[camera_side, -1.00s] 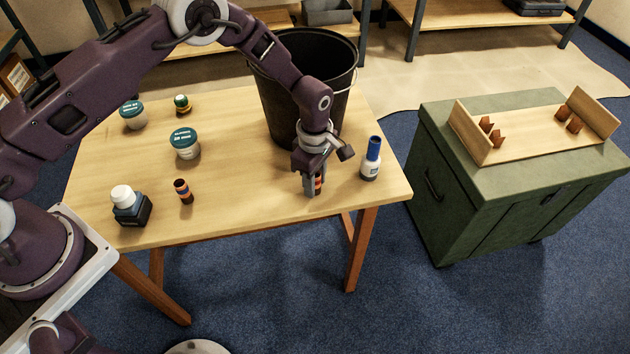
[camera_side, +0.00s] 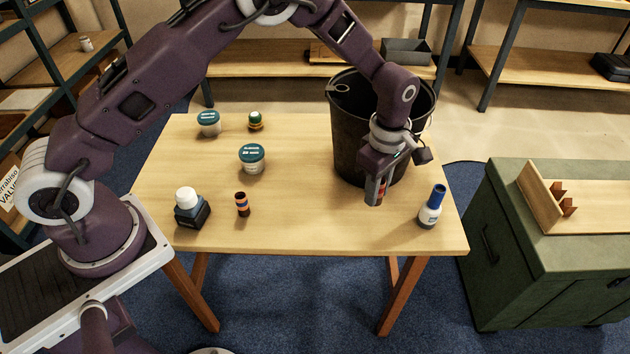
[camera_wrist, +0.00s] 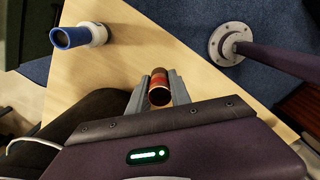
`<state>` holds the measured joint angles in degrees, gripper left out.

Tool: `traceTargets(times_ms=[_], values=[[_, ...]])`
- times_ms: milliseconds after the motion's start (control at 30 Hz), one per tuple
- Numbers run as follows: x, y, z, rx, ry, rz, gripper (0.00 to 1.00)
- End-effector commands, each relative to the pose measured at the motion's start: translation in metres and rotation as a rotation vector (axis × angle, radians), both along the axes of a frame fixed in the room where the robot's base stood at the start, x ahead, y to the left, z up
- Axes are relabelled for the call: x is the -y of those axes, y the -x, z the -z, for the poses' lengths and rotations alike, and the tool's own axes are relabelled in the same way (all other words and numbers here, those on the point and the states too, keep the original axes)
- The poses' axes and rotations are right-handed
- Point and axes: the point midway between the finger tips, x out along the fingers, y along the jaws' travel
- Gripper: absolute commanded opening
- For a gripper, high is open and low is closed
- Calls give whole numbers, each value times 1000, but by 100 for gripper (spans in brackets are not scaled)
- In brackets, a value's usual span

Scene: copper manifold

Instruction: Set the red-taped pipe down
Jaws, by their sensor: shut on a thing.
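My gripper (camera_side: 375,198) is shut on the red-taped pipe (camera_wrist: 159,88), a short copper tube with a red band. In the side view only a sliver of the pipe (camera_side: 383,190) shows between the fingers, in front of the black bucket. The fingertips appear to be above the table (camera_side: 310,225), near its right part. In the wrist view I look onto the pipe's open end, with a finger on each side. A second short copper pipe with a dark blue band (camera_side: 242,204) stands upright on the table, left of the gripper.
The black bucket (camera_side: 345,150) is close behind. A green chest (camera_side: 510,265) bears a wooden rack (camera_side: 585,220). The table's front middle is clear.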

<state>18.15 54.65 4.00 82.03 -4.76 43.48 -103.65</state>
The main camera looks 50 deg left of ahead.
Motion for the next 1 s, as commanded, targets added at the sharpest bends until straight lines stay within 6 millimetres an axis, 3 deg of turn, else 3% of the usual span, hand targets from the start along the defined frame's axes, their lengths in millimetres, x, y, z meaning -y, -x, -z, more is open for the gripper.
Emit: traceTargets(times_ms=[167,400,633,867,1000], values=[[0,0,-6,1,0,0,0],[0,-1,-67,6,1,0,0],[0,-1,-113,4,1,-1,0],[-43,-8,-113,-1,-2,-103,0],[-80,-11,-113,-2,-3,-192,0]])
